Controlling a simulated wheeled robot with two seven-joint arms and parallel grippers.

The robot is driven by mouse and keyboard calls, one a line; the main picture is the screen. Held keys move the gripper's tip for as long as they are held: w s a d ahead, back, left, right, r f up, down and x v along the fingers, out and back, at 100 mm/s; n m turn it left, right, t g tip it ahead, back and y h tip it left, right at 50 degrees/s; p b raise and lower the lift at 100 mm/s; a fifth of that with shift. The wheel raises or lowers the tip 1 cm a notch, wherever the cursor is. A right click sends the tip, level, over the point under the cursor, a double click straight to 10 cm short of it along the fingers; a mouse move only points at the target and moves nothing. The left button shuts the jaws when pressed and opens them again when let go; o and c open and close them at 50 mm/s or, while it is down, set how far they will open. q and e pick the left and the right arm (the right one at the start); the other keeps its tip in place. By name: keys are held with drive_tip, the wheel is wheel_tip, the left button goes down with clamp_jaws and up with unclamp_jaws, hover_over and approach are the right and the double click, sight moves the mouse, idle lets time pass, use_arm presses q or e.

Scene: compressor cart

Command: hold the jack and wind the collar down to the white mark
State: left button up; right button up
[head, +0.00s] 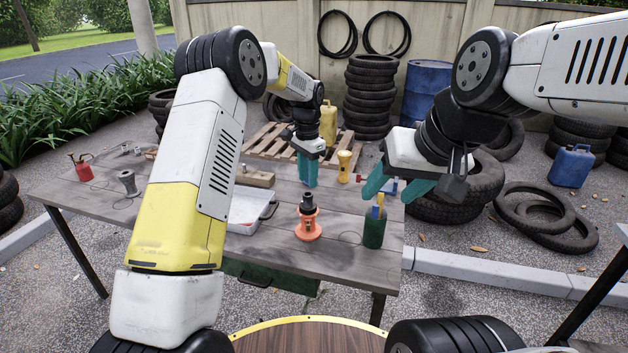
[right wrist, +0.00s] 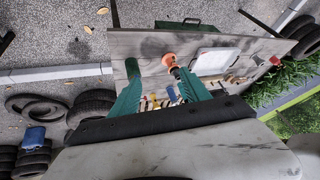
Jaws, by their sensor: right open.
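The jack (head: 308,228) stands upright on the table, with an orange base and a dark upper part (head: 308,204) that may be its collar. It also shows in the right wrist view (right wrist: 170,61), between my right fingers in the picture. I cannot make out the white mark.
A green cup (head: 374,236) with tools stands right of the jack, near the table (head: 345,262) edge. A yellow object (head: 344,166), a wooden block (head: 254,178) and a red can (head: 83,172) stand farther off.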

sight(312, 197)
drive_tip(key=w+a+f+m+g+y, duration=0.3)
drive_tip(key=w+a+f+m+y, duration=0.2)
drive_tip(key=w+a, duration=0.15)
drive_tip(key=w+a+f+m+g+y, duration=0.2)
drive_tip(key=w+a+f+m+y, duration=0.35)
drive_tip(key=a, duration=0.25)
drive_tip(key=w+d+f+m+t, duration=0.2)
drive_tip(key=w+f+m+t, duration=0.2)
drive_tip(key=w+f+m, duration=0.1)
drive_tip(key=w+d+f+m+t, duration=0.2)
drive_tip(key=w+f+m+t, duration=0.2)
drive_tip(key=w+f+m, duration=0.1)
drive_tip(key=w+d+f+m+t, duration=0.2)
drive_tip(key=w+f+m+t, duration=0.2)
drive_tip(key=w+m, duration=0.3)
drive_tip(key=shift+w+f, duration=0.5)
drive_tip(key=shift+w, duration=0.15)
drive_tip(key=x, duration=0.7)
drive_tip(key=shift+w+a+f, duration=0.1)
drive_tip(key=shift+w+f, duration=0.05)
drive_tip(key=shift+w, duration=0.1)
clamp_jaws()
